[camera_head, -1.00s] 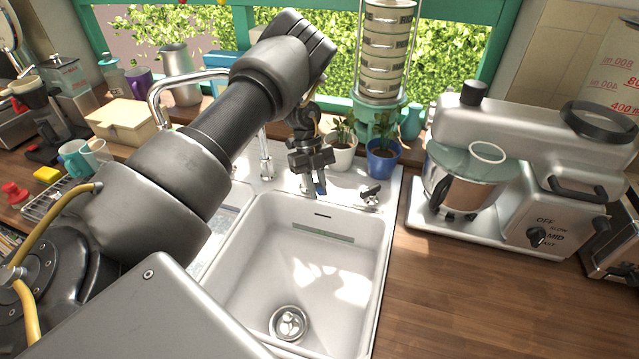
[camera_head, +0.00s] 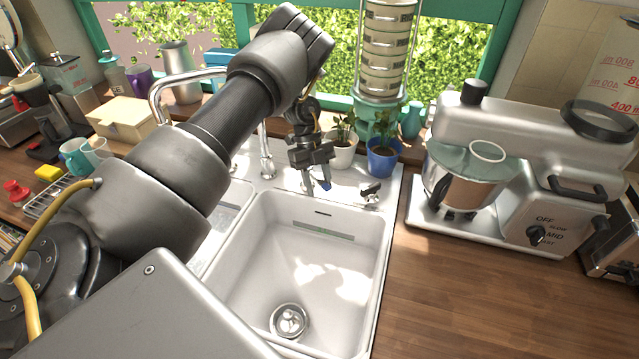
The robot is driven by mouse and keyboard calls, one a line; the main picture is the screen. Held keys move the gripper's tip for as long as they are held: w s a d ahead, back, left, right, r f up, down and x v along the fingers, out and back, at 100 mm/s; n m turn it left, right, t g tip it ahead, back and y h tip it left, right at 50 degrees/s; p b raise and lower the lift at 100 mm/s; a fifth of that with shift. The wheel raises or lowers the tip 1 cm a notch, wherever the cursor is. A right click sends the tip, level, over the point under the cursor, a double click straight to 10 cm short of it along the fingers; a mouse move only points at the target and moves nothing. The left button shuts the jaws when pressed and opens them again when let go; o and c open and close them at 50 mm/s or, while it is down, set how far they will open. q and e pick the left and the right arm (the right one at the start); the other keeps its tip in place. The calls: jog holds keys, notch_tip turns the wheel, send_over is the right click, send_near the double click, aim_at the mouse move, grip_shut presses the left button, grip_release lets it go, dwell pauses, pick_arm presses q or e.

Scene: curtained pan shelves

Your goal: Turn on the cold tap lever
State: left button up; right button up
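A small chrome tap lever with a dark part (camera_head: 370,194) stands on the back rim of the white sink (camera_head: 384,262), near its right corner. No hot or cold mark is readable on it. The chrome faucet (camera_head: 265,158) rises to its left, with a spout curving left. My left gripper (camera_head: 317,188) points down over the back edge of the basin, left of the lever and apart from it. Its two fingers show a gap and hold nothing visible. The gripper hides part of the sink's back rim. My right gripper is not in view.
A white pot (camera_head: 342,157) and a blue pot (camera_head: 382,164) with plants stand just behind the sink. A stand mixer (camera_head: 500,110) is to the right. The wooden counter (camera_head: 450,300) right of the sink is clear in front.

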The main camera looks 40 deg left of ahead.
pick_arm(q)
jog(key=shift+w+a+r, duration=0.15)
jog(key=shift+a+r, duration=0.15)
jog(key=shift+r, duration=0.3)
jog(key=shift+p, duration=0.3)
jog(key=shift+p+v, duration=1.75)
jog(key=shift+v, duration=1.25)
